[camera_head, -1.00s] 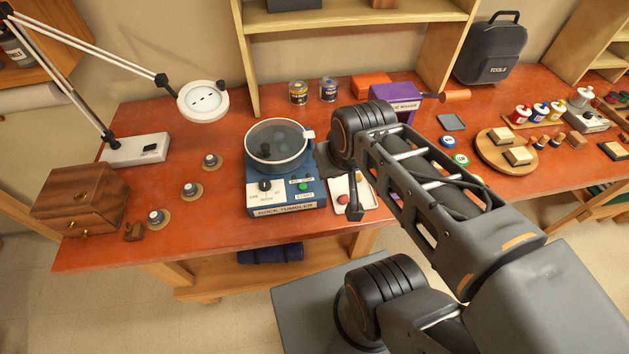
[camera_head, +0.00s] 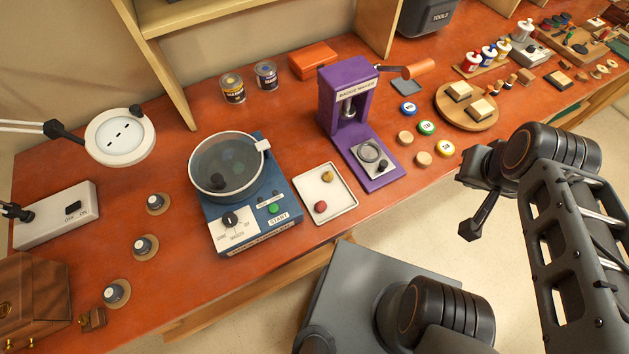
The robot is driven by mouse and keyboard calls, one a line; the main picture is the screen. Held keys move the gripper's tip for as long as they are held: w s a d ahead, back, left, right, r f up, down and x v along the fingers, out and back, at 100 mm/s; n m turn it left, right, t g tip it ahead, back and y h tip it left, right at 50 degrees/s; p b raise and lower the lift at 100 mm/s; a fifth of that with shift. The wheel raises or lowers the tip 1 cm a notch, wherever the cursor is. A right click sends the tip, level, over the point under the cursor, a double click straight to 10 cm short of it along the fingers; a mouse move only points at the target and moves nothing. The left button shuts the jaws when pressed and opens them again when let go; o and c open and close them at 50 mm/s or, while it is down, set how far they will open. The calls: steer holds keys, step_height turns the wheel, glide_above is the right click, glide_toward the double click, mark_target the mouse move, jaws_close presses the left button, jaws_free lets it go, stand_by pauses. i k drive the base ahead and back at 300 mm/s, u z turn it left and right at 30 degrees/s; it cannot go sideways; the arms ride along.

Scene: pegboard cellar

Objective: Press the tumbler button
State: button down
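The rock tumbler (camera_head: 246,190) stands on the bench left of centre, a blue base with a round, clear-lidded drum (camera_head: 228,165) on top. Its green START button (camera_head: 274,208) is on the right of the front panel, beside a black dial (camera_head: 229,220). The button is in plain view. My gripper (camera_head: 472,222) is at the right, over the floor in front of the bench, well apart from the tumbler. Its dark tip points down and left. From this angle its fingers are not clearly separable, so I cannot tell whether it is open.
A white tray (camera_head: 343,207) with two small stones lies right of the tumbler. A purple badge maker (camera_head: 335,90) stands beyond it. A lamp (camera_head: 120,137) and several small knobs on discs are at the left. The bench front edge lies between my gripper and the tumbler.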

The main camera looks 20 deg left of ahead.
mark_target(273, 208)
steer(key=z, duration=0.6)
steer(key=k, duration=1.6)
steer(key=u, duration=1.9)
steer(key=i, duration=0.5)
